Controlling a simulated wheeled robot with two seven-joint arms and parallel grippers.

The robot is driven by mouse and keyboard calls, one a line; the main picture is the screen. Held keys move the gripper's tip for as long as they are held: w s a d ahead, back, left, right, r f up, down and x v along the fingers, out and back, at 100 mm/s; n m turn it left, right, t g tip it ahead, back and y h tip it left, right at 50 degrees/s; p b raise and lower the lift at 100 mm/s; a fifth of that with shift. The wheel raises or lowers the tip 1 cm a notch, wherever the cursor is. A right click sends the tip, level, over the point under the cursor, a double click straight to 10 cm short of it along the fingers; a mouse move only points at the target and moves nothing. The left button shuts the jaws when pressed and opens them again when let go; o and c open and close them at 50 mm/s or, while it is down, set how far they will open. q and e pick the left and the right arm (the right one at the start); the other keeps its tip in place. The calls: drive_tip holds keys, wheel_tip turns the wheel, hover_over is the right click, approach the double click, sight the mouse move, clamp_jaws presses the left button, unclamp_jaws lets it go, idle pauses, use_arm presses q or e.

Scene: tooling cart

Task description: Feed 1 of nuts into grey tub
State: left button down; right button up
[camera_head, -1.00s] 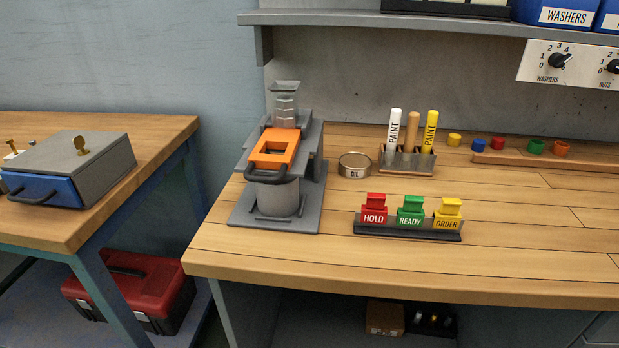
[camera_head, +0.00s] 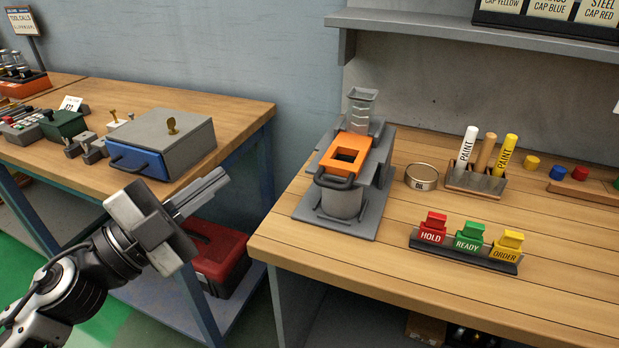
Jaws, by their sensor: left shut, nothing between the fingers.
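A feeder stands at the left end of the right-hand bench, with a clear hopper (camera_head: 361,103) on top. Its orange slide (camera_head: 334,160) has a square opening and a dark handle (camera_head: 335,181) at the front. The grey tub (camera_head: 342,204) stands under the slide on the feeder's grey base. Its inside is hidden by the slide, and I cannot make out any nuts. My left gripper (camera_head: 222,181) is shut and empty, in the air left of the feeder and apart from it. My right gripper is out of view.
A grey box with a blue drawer (camera_head: 141,160) sits on the left bench. A red toolbox (camera_head: 215,257) is below. The right bench's front is clear.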

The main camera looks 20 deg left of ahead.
use_arm(q)
drive_tip(key=s+d+r+m+g+h, duration=0.2)
drive_tip(key=m+g+h, duration=0.1)
drive_tip(key=m, duration=0.2)
drive_tip(key=m+g, duration=0.4)
drive_tip(key=g, duration=0.1)
approach(335, 188)
drive_tip(key=d, duration=0.4)
drive_tip(key=shift+w+d+f, duration=0.15)
drive_tip(key=shift+w, duration=0.75)
drive_tip(key=shift+w+d+f, duration=0.1)
drive_tip(key=shift+w+d, duration=0.05)
drive_tip(key=shift+w, duration=0.75)
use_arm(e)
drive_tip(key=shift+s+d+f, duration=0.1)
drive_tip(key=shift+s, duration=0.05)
